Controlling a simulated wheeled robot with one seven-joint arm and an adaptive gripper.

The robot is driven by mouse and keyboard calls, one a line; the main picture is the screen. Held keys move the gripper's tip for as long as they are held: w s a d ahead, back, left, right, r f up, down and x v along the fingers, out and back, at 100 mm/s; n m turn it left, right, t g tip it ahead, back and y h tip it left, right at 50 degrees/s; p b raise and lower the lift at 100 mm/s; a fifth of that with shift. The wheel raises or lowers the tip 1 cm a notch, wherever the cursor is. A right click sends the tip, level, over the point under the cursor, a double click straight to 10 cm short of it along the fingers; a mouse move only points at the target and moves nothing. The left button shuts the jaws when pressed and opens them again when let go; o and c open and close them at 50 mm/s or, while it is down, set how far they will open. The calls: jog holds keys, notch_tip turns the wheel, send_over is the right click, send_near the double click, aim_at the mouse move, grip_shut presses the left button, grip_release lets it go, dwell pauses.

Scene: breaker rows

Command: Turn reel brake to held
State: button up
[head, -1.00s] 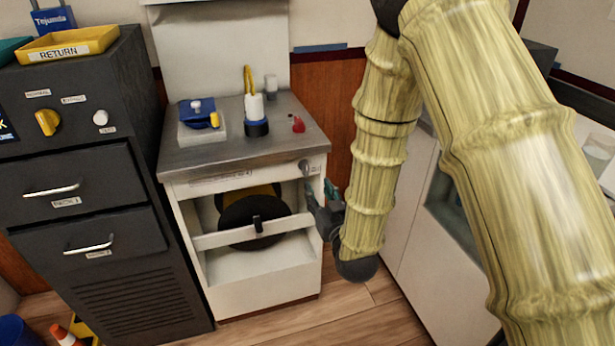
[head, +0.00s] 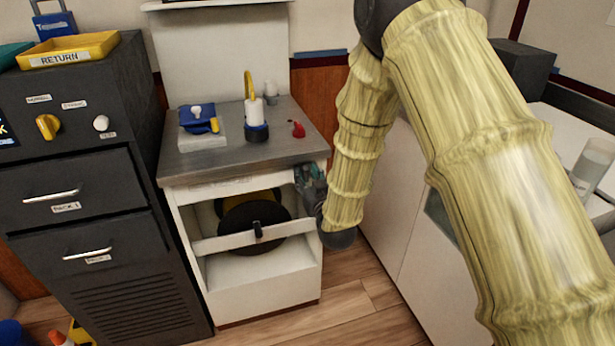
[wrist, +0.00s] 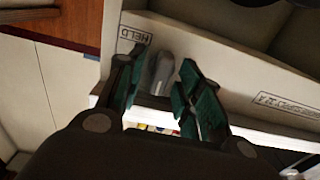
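The reel brake knob (wrist: 162,73) is grey and sits on the white front panel, beside a HELD label (wrist: 133,36). In the wrist view my gripper (wrist: 163,66) is open, with one green-padded finger on each side of the knob. I cannot tell whether either finger touches it. In the head view my gripper (head: 308,178) is at the right end of the cabinet's front rail and hides the knob. A black and yellow reel (head: 240,215) sits inside the white cabinet (head: 262,297), behind a crossbar with a dark latch (head: 258,230).
A dark drawer cabinet (head: 140,290) stands left. A white counter (head: 385,205) stands right, behind my arm. Floor shows between them.

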jog(key=shift+c, duration=0.4)
grip_shut()
jog(key=shift+m, duration=0.5)
jog(key=m, duration=0.3)
jog(key=shift+d, duration=0.15)
jog(key=m+b, duration=0.1)
jog(key=m, duration=0.8)
jog(key=m+b, duration=0.1)
jog(key=m, duration=0.3)
jog(key=shift+d+f+m+b, duration=0.15)
jog(key=shift+f+m+b, duration=0.1)
jog(key=shift+m+b, duration=0.15)
